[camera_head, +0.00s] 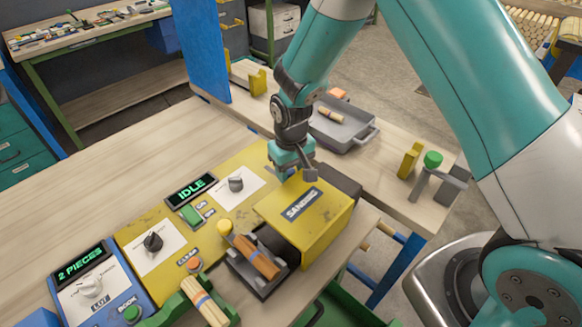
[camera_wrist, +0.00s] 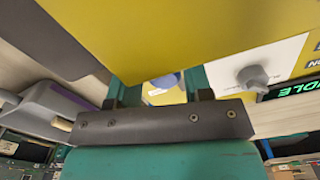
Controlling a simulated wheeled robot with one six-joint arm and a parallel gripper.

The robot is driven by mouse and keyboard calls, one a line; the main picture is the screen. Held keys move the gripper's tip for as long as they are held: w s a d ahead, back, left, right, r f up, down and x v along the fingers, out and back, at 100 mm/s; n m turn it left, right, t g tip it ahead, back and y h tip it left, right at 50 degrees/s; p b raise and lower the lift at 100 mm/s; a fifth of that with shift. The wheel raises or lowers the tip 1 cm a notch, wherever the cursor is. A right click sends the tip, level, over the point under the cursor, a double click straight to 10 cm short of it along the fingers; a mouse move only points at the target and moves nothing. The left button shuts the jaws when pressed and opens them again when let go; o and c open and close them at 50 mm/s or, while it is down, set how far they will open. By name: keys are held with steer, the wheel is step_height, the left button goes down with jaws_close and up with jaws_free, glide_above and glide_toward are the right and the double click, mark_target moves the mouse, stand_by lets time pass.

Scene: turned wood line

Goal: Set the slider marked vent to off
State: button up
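My gripper (camera_head: 293,164) points down just behind the yellow SANDING housing (camera_head: 312,228) in the head view. In the wrist view its two teal fingers stand apart, with my gripper (camera_wrist: 158,92) open. A small blue-grey knob (camera_wrist: 167,80) on a white label shows between the fingers, partly hidden by the dark bar of my gripper. I cannot read its label, so I cannot tell whether it is the vent slider, nor its setting. I cannot tell whether a finger touches it. No mark reading vent is legible in either view.
The yellow panel carries a grey rotary knob (camera_head: 236,184), a black knob (camera_head: 153,242), a green switch (camera_head: 191,214) and a display (camera_head: 190,188) reading IDLE. A blue box (camera_head: 100,296) reads 2 PIECES. A grey tray (camera_head: 343,130) stands behind my gripper. The housing is close to my fingers.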

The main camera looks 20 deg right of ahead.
mark_target(291, 173)
steer(key=shift+o, duration=0.8)
steer(key=shift+a, duration=0.1)
steer(key=shift+r, duration=0.1)
steer(key=shift+w+r, duration=0.1)
steer(key=shift+r, duration=0.1)
step_height(291, 173, up, 17)
steer(key=b, duration=0.2)
